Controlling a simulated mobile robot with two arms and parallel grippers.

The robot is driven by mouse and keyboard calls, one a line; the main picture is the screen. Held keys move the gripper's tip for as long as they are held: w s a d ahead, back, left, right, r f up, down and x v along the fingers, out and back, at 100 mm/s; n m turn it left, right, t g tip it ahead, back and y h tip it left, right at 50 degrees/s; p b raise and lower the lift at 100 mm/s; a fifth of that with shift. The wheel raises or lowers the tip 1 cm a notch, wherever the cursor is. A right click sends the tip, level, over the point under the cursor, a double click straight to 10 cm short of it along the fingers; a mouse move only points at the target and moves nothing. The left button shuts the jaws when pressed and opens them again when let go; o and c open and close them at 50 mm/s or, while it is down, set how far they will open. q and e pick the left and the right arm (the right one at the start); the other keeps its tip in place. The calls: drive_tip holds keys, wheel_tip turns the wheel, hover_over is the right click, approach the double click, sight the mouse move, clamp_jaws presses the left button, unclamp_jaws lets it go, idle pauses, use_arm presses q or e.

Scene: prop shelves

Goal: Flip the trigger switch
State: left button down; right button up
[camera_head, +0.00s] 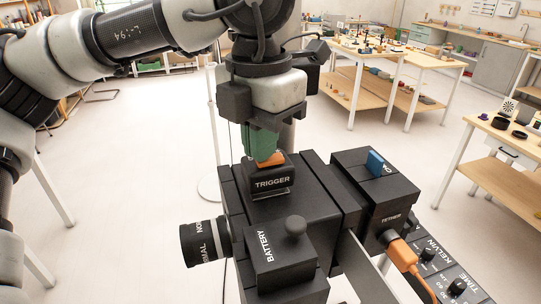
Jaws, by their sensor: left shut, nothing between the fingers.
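The trigger switch is an orange rocker (271,158) on top of a small black block labelled TRIGGER (272,183), which stands on a black camera-like prop (300,214). My left gripper (264,155) points down with its green fingers shut and empty. The fingertips are right at the orange rocker and cover part of it; I cannot tell whether they touch it. My right gripper is not in view.
The prop also carries a block labelled BATTERY with a knob (295,226), a blue switch (376,162), an orange plug (402,254) and a KELVIN and TIME panel (440,268). Tables (400,62) stand behind on open floor.

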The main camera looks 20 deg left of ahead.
use_arm(q)
drive_tip(key=shift+r+p, duration=1.95)
drive_tip(key=shift+r, duration=1.3)
